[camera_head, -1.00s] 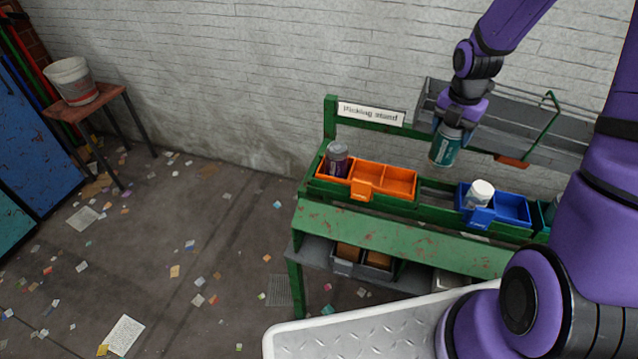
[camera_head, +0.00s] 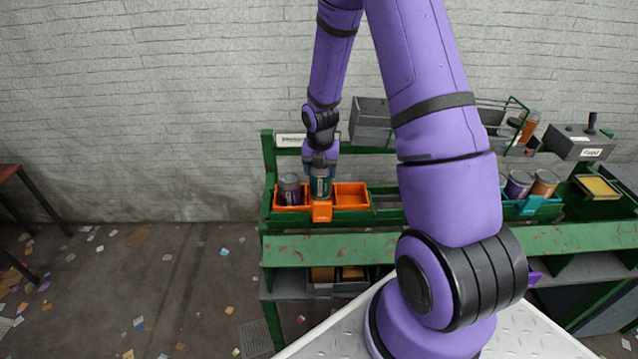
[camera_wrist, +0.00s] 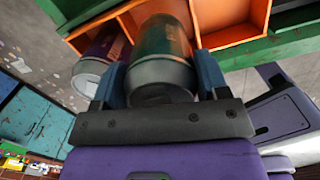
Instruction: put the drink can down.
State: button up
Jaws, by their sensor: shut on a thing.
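My gripper (camera_head: 320,171) is shut on a teal drink can (camera_head: 320,183). The can is upright over the middle of the orange bin (camera_head: 350,196), close to its front wall. In the wrist view the can (camera_wrist: 162,62) sits between the two fingers (camera_wrist: 160,85), its silver end toward the camera. A dark purple can (camera_head: 290,189) stands in the bin's left compartment, just left of the held can. The bin's right compartment is empty. I cannot tell whether the held can touches the bin floor.
The bin sits on a green picking stand (camera_head: 330,247). A teal bin (camera_head: 535,207) with purple and orange cans stands further right. A grey trough (camera_head: 371,121) is behind. My arm hides the middle of the stand.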

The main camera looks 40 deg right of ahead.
jog(key=shift+d+f, duration=0.1)
jog(key=shift+f, duration=2)
jog(key=shift+f, duration=0.15)
jog(key=o, duration=0.9)
